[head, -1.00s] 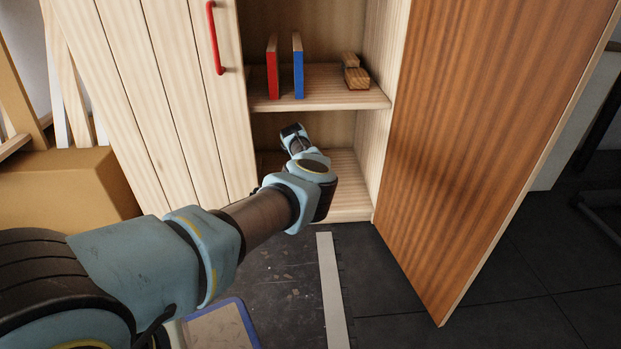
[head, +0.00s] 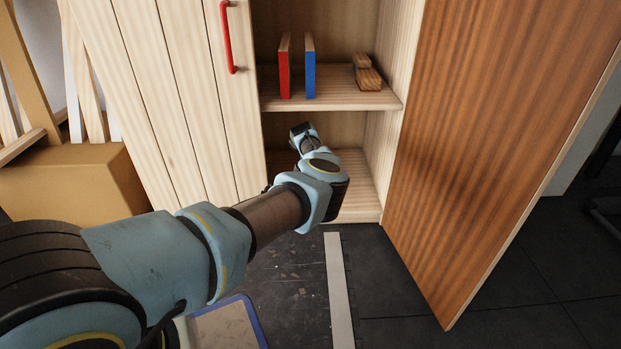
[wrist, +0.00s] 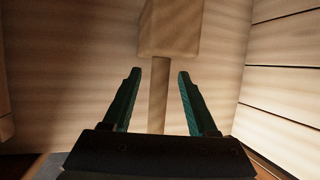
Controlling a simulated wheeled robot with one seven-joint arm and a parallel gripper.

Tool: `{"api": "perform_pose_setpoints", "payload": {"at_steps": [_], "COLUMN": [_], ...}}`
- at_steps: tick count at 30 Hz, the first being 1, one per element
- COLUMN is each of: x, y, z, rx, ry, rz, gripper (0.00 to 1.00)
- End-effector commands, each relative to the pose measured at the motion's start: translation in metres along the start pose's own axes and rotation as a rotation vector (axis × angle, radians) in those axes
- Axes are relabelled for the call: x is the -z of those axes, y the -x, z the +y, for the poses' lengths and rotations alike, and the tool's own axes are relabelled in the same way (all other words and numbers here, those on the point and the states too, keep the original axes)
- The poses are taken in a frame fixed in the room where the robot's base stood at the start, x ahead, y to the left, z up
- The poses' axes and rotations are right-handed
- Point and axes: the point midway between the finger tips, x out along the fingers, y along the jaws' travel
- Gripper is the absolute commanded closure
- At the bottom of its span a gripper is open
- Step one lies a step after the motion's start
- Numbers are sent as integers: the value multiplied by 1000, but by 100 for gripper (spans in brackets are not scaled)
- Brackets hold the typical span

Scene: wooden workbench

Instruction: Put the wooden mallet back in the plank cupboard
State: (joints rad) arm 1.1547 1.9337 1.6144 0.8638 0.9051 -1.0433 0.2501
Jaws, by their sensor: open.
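The wooden mallet shows in the wrist view, with its pale block head (wrist: 170,28) at the top and its round handle (wrist: 158,95) running down between my fingers. My gripper (wrist: 157,85) is open, with one finger on each side of the handle and gaps visible. The mallet is not visible in the head view. There my gripper (head: 301,134) reaches into the lower compartment of the plank cupboard (head: 385,140), below the shelf. I cannot tell what the mallet rests on.
The shelf (head: 335,99) holds a red board (head: 285,70), a blue board (head: 310,72) and a small wooden block tool (head: 367,73). The brown right door (head: 490,130) stands open. A pale plank door (head: 165,90) with a red handle (head: 227,38) is on the left, beside a cardboard box (head: 70,180).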

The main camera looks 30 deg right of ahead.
Motion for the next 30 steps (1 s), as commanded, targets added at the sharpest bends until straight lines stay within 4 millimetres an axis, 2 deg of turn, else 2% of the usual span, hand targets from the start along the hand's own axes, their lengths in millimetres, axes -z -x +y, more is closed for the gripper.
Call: {"api": "perform_pose_setpoints", "payload": {"at_steps": [7, 21, 30], "x": [-4, 67, 87], "y": [55, 92, 100], "z": [-4, 47, 62], "rx": [1, -1, 0], "ry": [4, 3, 0], "rz": [-3, 0, 0], "gripper": [41, 41, 41]}}
